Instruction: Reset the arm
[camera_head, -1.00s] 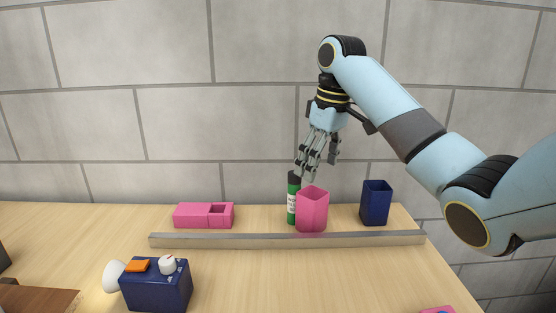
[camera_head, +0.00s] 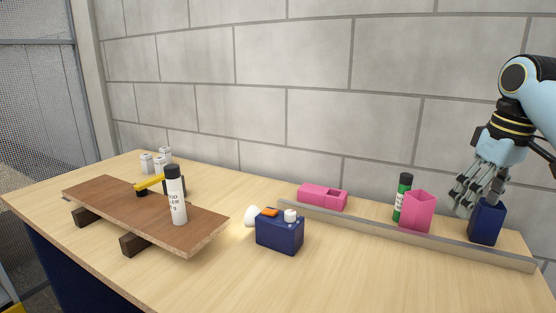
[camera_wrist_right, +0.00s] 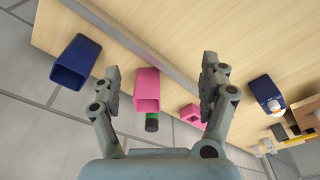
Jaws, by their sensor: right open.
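My right gripper (camera_head: 480,192) is open and empty at the right of the head view, in front of the wall and by the dark blue cup. In the right wrist view its two fingers (camera_wrist_right: 160,85) are spread wide, with the pink cup (camera_wrist_right: 147,90) showing between them, farther off. In the head view the pink cup (camera_head: 417,212) stands behind the metal rail, touching or close to a green bottle (camera_head: 402,190). The dark blue cup (camera_head: 486,224) stands to their right, partly covered by my fingers. My left gripper is out of view.
A grey rail (camera_head: 380,231) runs along the table (camera_head: 350,275). A pink box (camera_head: 322,197) lies behind it. A blue lamp box (camera_head: 280,232) stands in front. At left, a brown board (camera_head: 110,207) on blocks bears a white bottle (camera_head: 175,200) and a yellow-handled item (camera_head: 148,186).

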